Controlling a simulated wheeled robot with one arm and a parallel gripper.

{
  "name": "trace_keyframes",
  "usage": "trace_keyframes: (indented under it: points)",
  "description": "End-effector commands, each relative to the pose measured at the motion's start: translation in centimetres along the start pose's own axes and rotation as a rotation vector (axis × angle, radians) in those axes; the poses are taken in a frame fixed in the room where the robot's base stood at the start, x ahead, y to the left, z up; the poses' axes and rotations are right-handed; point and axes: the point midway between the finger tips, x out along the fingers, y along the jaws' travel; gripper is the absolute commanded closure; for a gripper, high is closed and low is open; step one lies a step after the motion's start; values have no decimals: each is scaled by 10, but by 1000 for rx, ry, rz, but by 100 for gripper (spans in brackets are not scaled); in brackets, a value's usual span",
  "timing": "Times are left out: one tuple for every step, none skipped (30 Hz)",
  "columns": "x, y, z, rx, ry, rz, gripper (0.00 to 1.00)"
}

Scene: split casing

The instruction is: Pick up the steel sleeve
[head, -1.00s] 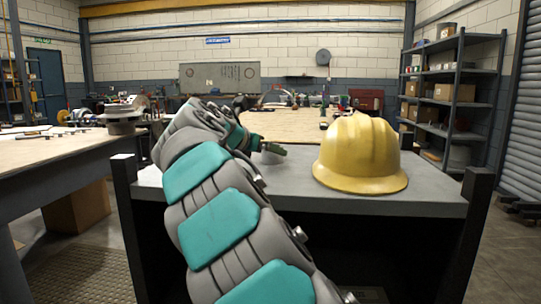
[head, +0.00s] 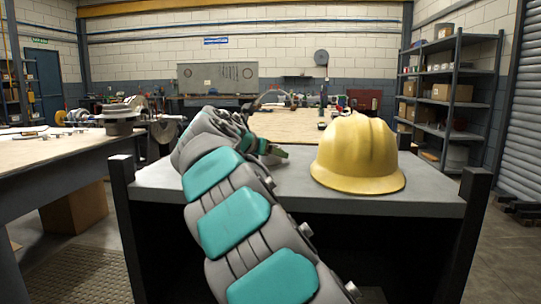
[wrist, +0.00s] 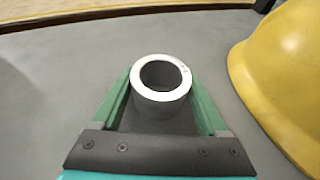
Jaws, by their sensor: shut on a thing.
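The steel sleeve (wrist: 160,104) is a short, shiny hollow cylinder, open end up in the wrist view. My gripper (wrist: 160,100) has its two green fingers on either side of it and is shut on it. The sleeve is upright; I cannot tell whether its base touches the grey surface. In the head view my gripper (head: 277,152) is low over the grey table, left of the yellow helmet, and the sleeve cannot be made out there.
The yellow hard hat (head: 358,155) sits on the grey table (head: 420,196), close to the right of my gripper. Dark posts rise at the table's corners. A wooden workbench (head: 290,126) stands behind, and another bench (head: 50,150) is at the left.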

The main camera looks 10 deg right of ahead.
Motion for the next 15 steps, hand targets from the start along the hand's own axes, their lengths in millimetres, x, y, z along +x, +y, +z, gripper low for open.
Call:
trace_keyframes:
  points:
    - [0, 0, 0, 0, 0, 0, 57]
    - [0, 0, 0, 0, 0, 0, 61]
    - [0, 0, 0, 0, 0, 0, 65]
    - [0, 0, 0, 0, 0, 0, 69]
    - [0, 0, 0, 0, 0, 0, 72]
    - [0, 0, 0, 0, 0, 0, 76]
    - [0, 0, 0, 0, 0, 0, 80]
    - [0, 0, 0, 0, 0, 0, 83]
    - [0, 0, 0, 0, 0, 0, 88]
    - [0, 0, 0, 0, 0, 0, 91]
    - [0, 0, 0, 0, 1, 0, 94]
    - [0, 0, 0, 0, 1, 0, 99]
    - [0, 0, 0, 0, 1, 0, 100]
    - [0, 0, 0, 0, 1, 0, 100]
    - [0, 0, 0, 0, 1, 0, 100]
